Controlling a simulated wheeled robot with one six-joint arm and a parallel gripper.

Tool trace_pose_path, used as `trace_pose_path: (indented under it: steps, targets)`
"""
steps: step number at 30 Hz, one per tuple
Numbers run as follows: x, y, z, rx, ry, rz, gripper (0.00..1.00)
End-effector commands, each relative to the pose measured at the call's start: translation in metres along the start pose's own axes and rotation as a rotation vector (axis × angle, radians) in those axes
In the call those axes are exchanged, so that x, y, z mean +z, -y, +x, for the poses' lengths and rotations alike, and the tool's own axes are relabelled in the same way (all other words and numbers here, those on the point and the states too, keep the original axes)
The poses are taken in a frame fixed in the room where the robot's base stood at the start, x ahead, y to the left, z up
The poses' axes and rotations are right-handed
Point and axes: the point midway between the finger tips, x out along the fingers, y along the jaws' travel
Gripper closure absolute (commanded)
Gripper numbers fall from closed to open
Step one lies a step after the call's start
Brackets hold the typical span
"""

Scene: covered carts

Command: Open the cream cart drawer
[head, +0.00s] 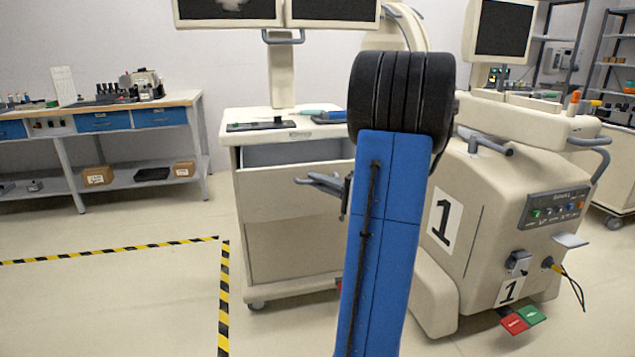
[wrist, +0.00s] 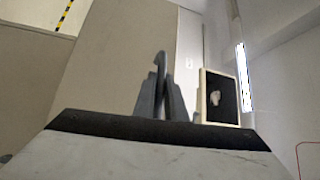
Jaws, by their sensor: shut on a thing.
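The cream cart (head: 290,262) stands in the middle of the head view, with its top drawer (head: 265,195) partly pulled out. The drawer's grey inside shows between its front panel and the cart top. My gripper (head: 318,183) is at the right part of the drawer front, shut on the drawer handle. In the wrist view, the gripper's fingers (wrist: 162,98) close around the grey handle (wrist: 162,65), which stands up between them. My blue and black arm hides the right side of the cart and part of the drawer.
A large cream machine (head: 480,235) marked 1 stands close on the right. A workbench (head: 130,105) with blue drawers is at the left. Two monitors (head: 232,10) rise above the cart, whose top holds small items. The floor left of the cart is clear, with striped tape (head: 223,290).

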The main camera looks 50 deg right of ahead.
Motion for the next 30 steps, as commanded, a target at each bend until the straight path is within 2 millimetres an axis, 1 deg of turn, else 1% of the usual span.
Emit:
trace_pose_path:
  steps: [1, 2, 3, 4, 13, 17, 20, 30]
  targets:
    - [0.0, -0.001, 0.0, 0.002, -0.001, 0.002, 1.0]
    - [0.0, -0.001, 0.0, 0.002, -0.001, 0.002, 0.87]
    - [0.0, -0.001, 0.0, 0.002, -0.001, 0.002, 0.77]
    - [0.0, -0.001, 0.0, 0.002, 0.0, 0.001, 0.71]
    - [0.0, 0.0, 0.0, 0.001, 0.0, 0.0, 0.71]
    - [0.0, -0.001, -0.006, 0.001, -0.001, 0.0, 0.71]
    - [-0.001, 0.0, -0.017, 0.001, -0.003, 0.0, 0.71]
    - [-0.001, 0.0, -0.069, 0.001, -0.003, 0.0, 0.71]
